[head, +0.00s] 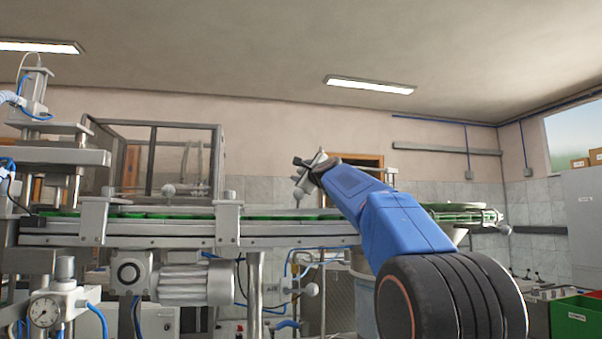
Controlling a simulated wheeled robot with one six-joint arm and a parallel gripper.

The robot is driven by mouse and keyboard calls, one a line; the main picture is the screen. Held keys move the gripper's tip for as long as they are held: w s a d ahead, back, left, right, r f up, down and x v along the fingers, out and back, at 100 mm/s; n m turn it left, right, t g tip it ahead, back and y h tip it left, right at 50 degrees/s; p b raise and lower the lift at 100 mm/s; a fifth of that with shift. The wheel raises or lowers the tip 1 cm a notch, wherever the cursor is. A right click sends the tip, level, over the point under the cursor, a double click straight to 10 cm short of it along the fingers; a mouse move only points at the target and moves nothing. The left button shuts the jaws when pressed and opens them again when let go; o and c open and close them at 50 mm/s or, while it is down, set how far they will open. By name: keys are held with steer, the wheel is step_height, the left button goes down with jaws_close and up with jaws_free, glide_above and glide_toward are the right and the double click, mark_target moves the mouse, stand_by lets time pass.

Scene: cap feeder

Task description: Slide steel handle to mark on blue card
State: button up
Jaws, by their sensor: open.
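My gripper (305,172) is at the end of my blue arm, in front of the conveyor's right half. It looks small and grey, and its jaws are open with nothing seen between them. I cannot make out a blue card with a mark anywhere in the head view. I cannot tell which metal part is the steel handle. Several grey round knobs show on the line, one above the rail (168,190) and one below the conveyor (312,289). My arm hides part of the conveyor.
A conveyor (170,241) with a green belt runs across the view, with a motor (183,285) under it. A press-like station with a gauge (44,312) stands at left. A framed guard (152,165) stands behind. A green bin (578,318) is at lower right.

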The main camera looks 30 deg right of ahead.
steer(key=shift+c, duration=0.6)
jaws_close()
steer(key=shift+f, duration=0.8)
steer(key=shift+o, duration=0.6)
jaws_free()
steer(key=shift+s, duration=0.1)
steer(key=v, duration=1.1)
steer(key=shift+s+f, duration=0.15)
steer(key=shift+s, duration=0.2)
steer(key=shift+a, duration=0.1)
